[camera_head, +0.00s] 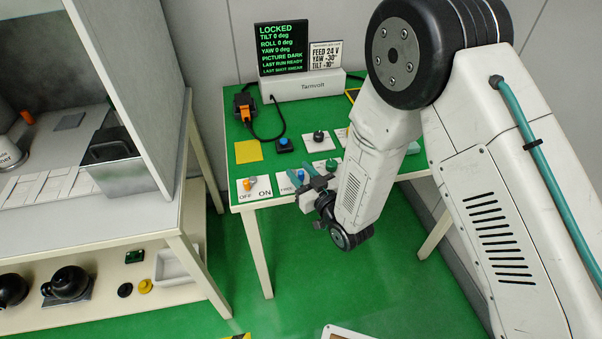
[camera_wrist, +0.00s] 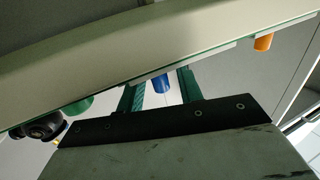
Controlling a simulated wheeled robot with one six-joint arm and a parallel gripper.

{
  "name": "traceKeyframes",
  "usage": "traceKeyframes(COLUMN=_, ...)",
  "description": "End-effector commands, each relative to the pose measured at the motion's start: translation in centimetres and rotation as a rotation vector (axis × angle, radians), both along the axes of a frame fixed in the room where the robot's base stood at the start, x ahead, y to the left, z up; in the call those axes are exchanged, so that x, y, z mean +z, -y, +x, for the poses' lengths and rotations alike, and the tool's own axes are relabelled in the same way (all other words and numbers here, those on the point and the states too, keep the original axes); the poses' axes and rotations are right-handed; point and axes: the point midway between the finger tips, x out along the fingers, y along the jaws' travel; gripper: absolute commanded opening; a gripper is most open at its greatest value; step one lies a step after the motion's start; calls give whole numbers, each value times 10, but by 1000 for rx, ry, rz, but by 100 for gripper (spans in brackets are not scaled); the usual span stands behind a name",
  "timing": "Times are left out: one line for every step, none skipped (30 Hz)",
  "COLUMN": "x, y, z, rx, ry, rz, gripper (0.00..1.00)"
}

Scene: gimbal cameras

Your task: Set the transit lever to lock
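A small blue lever (camera_head: 300,174) stands on a white plate (camera_head: 284,184) at the front edge of the green-topped table. The plate's lettering seems to read FREE on the left; the rest is hidden by my gripper. My gripper (camera_head: 304,176) is at this plate with its two teal fingers around the lever. In the wrist view the blue lever (camera_wrist: 162,83) stands between the fingers (camera_wrist: 161,90), with gaps on both sides, so the gripper is open. The screen (camera_head: 282,48) reads LOCKED, with tilt, roll and yaw at 0 deg.
An OFF/ON plate with an orange lever (camera_head: 249,184) is left of the blue lever. A green knob (camera_head: 332,164) and a black knob (camera_head: 318,136) sit close by. A blue button (camera_head: 284,143) and yellow square (camera_head: 248,151) lie farther back. A cabinet (camera_head: 140,80) stands left.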

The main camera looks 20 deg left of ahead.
Motion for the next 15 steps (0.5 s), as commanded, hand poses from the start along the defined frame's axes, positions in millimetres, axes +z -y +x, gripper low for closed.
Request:
traceKeyframes(x=0, y=0, z=0, rx=0, ry=0, rz=0, gripper=35)
traceKeyframes(x=0, y=0, z=0, rx=0, ry=0, rz=0, gripper=35)
traceKeyframes(x=0, y=0, z=0, rx=0, ry=0, rz=0, gripper=35)
traceKeyframes(x=0, y=0, z=0, rx=0, ry=0, rz=0, gripper=35)
traceKeyframes(x=0, y=0, z=0, rx=0, ry=0, rz=0, gripper=35)
traceKeyframes(x=0, y=0, z=0, rx=0, ry=0, rz=0, gripper=35)
traceKeyframes(x=0, y=0, z=-1, rx=0, ry=0, rz=0, gripper=35)
traceKeyframes(x=0, y=1, z=-1, rx=0, ry=-1, rz=-1, gripper=35)
traceKeyframes(x=0, y=3, z=-3, rx=0, ry=-1, rz=-1, gripper=35)
traceKeyframes(x=0, y=6, z=-5, rx=-1, ry=-1, rz=-1, gripper=35)
traceKeyframes(x=-1, y=9, z=-7, rx=-1, ry=-1, rz=-2, gripper=35)
traceKeyframes(x=-1, y=13, z=-10, rx=-1, ry=-2, rz=-2, gripper=35)
traceKeyframes(x=-1, y=17, z=-13, rx=-2, ry=-2, rz=-2, gripper=35)
traceKeyframes(x=-1, y=22, z=-17, rx=-2, ry=-2, rz=-2, gripper=35)
traceKeyframes(x=-1, y=27, z=-21, rx=-2, ry=-3, rz=-3, gripper=35)
